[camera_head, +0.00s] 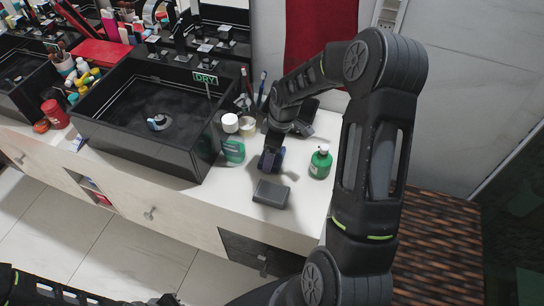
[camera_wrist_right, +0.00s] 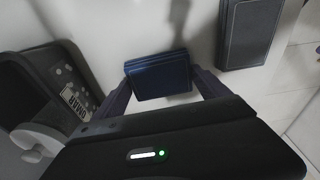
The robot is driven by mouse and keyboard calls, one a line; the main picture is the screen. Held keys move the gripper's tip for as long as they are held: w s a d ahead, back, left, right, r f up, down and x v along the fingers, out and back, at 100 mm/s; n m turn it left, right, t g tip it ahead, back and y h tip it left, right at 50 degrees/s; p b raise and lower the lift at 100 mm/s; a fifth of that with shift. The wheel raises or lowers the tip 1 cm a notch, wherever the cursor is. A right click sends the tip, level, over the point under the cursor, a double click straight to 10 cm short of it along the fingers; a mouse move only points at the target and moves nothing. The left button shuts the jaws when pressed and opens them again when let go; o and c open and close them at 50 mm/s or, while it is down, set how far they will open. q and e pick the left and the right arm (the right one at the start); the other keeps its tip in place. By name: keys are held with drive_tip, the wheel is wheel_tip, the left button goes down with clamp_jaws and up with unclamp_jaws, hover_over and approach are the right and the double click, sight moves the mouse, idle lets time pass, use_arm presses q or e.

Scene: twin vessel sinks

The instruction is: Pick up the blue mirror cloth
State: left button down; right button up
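The blue mirror cloth (camera_wrist_right: 158,77) is a folded dark-blue block on the white counter area in the right wrist view. My right gripper (camera_wrist_right: 160,80) has one finger at each side of it, with no clear gap. Whether the fingers press on it cannot be told. In the camera_head view my right gripper (camera_head: 270,160) points down at the counter, and the cloth is mostly hidden by it. Of my left arm, only dark parts show along the bottom left edge; its gripper fingers are not visible.
A dark grey block (camera_head: 271,194) lies just in front of my right gripper. A green pump bottle (camera_head: 320,162) stands to its right, and a green-labelled jar (camera_head: 233,150) to its left. A black vessel sink (camera_head: 150,165) fills the counter further left.

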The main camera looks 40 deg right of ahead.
drive_tip(key=c, duration=0.8)
wheel_tip(320, 180, up, 10)
drive_tip(key=shift+b, duration=0.7)
